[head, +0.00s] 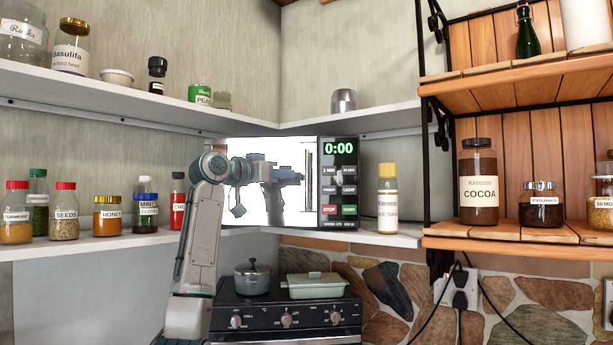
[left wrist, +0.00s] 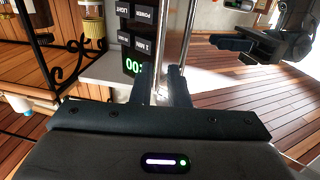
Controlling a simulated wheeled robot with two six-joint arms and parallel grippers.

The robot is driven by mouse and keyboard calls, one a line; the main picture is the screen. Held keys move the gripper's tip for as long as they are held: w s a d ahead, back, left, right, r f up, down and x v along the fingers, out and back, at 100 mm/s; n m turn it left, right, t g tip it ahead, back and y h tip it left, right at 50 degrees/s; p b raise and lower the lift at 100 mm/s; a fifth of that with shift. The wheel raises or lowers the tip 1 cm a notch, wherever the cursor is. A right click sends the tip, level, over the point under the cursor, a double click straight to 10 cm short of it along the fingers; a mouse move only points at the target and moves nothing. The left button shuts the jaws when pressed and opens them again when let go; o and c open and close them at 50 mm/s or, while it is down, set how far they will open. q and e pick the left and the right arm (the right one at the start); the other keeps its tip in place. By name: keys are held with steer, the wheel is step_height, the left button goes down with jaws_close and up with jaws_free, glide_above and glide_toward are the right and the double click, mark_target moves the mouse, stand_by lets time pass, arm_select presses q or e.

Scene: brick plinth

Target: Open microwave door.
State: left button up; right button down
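The microwave (head: 338,212) stands in the corner on the lower white shelf. Its mirror-like door (head: 290,215) looks closed, and the control panel on its right reads 0:00. The upright bar handle (head: 309,160) is at the door's right edge. My left gripper (head: 301,177) is in front of the door, with its fingertips close to the handle. In the left wrist view its two fingers (left wrist: 160,90) are apart, with the shiny handle (left wrist: 188,40) just beyond or between them. I cannot tell whether they touch it. My right gripper is not in view.
A stove with a grey pot (head: 252,279) and a green dish (head: 316,286) is below the microwave. A black metal shelf frame (head: 432,130) rises further right.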

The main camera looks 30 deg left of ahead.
mark_target(306, 176)
arm_select(q)
steer(key=p+x, duration=0.3)
steer(key=x, duration=0.5)
steer(key=shift+w+d+p, duration=0.1)
steer(key=shift+w+p, duration=0.15)
steer(key=shift+p, duration=0.1)
steer(key=shift+f, duration=0.1)
jaws_close()
